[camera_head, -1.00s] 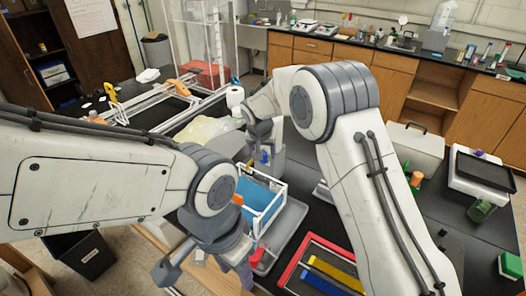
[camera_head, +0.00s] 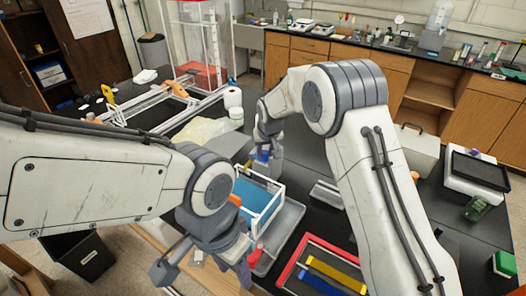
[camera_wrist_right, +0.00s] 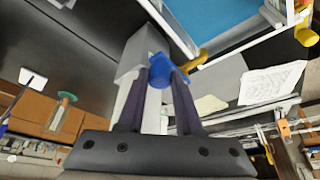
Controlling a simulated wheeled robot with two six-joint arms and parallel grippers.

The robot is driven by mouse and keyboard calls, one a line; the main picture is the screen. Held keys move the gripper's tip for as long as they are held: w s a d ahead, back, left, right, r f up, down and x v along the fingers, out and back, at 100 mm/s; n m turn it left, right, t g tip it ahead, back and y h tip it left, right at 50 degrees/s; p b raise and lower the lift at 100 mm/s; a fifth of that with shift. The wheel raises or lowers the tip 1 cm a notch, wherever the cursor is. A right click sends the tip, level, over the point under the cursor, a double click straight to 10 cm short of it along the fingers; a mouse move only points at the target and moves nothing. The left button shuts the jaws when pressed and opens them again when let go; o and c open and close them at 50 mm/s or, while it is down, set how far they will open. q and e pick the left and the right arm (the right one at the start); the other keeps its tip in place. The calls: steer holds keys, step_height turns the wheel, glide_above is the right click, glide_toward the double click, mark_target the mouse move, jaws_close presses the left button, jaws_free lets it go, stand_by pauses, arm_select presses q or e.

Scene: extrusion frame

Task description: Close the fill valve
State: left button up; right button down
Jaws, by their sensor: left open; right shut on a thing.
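A small tank in a white frame (camera_head: 276,207) holds blue liquid (camera_head: 256,191) and stands on a grey tray (camera_head: 285,228). My right gripper (camera_head: 263,155) is at its far side. In the right wrist view its dark fingers (camera_wrist_right: 161,82) are shut on a blue knob-like part (camera_wrist_right: 160,66), which I take for a valve handle. A pale block lies behind the knob. A yellow handle (camera_wrist_right: 191,62) is close to the right finger. My left gripper (camera_head: 203,268) is open at the tank's near left side. A red part (camera_head: 256,254) is beside its right finger.
A grey box (camera_head: 417,150) and a scale (camera_head: 480,178) stand at the right. My right arm hides part of the bench.

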steer(key=shift+w, duration=0.1)
stand_by(0.3)
steer(key=c, duration=0.6)
jaws_free()
steer(key=shift+r, duration=0.3)
steer(key=b+v, duration=0.4)
steer(key=v, duration=0.6)
steer(key=shift+d, duration=0.1)
steer(key=shift+s, duration=0.25)
